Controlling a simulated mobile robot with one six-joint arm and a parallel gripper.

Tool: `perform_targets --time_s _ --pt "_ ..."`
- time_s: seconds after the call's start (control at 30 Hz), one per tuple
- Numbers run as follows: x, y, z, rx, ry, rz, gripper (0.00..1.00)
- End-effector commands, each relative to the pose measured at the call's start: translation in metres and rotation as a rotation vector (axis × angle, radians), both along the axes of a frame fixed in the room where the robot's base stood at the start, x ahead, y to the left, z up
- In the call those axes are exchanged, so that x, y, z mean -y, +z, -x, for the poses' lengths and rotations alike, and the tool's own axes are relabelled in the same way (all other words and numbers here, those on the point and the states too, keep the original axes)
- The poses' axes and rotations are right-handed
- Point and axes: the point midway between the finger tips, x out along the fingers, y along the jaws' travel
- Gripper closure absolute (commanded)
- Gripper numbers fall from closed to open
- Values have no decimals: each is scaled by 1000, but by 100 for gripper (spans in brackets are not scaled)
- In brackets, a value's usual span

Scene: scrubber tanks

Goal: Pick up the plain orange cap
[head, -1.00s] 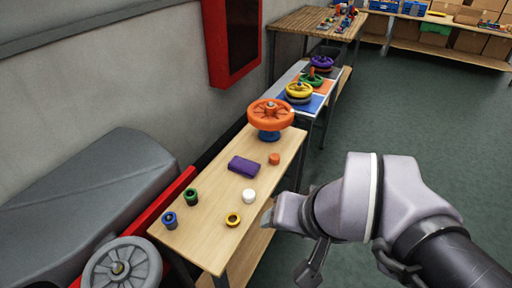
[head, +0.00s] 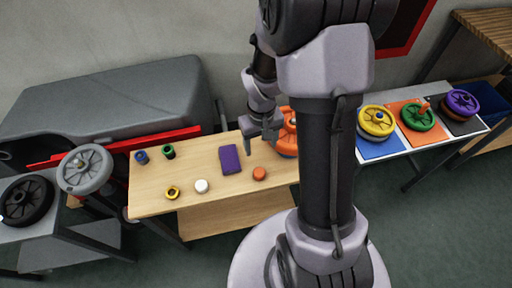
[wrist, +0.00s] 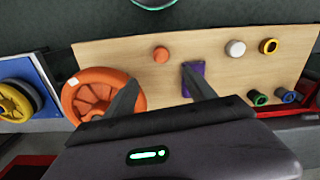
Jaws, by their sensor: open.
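The plain orange cap (head: 259,173) lies on the light wooden table (head: 220,205), near its front edge and right of the purple cloth-like block (head: 229,160). In the wrist view the cap (wrist: 160,54) shows just beyond the fingers. My gripper (head: 263,143) is above the table, between the purple block and the large orange handwheel (head: 286,146). In the wrist view its jaws (wrist: 160,76) are apart, with nothing between them. The left finger overlaps the orange handwheel (wrist: 84,92) and the right one overlaps the purple block.
A white cap (head: 202,186), a yellow ring (head: 172,192), a green cap (head: 168,152) and a blue cap (head: 141,157) stand on the table's left half. A grey wheel (head: 84,165) is left of it. Yellow, green and purple handwheels (head: 461,103) stand on the bench at right.

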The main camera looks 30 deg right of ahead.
Motion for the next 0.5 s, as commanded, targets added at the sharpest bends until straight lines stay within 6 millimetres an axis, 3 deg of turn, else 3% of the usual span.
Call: perform_targets --time_s 0.1,0.3,0.5 --pt "-1 -39 1 -6 0 -2 36" --pt "-1 -97 1 -4 -1 -2 36" --pt "0 -120 1 -1 -1 0 36"
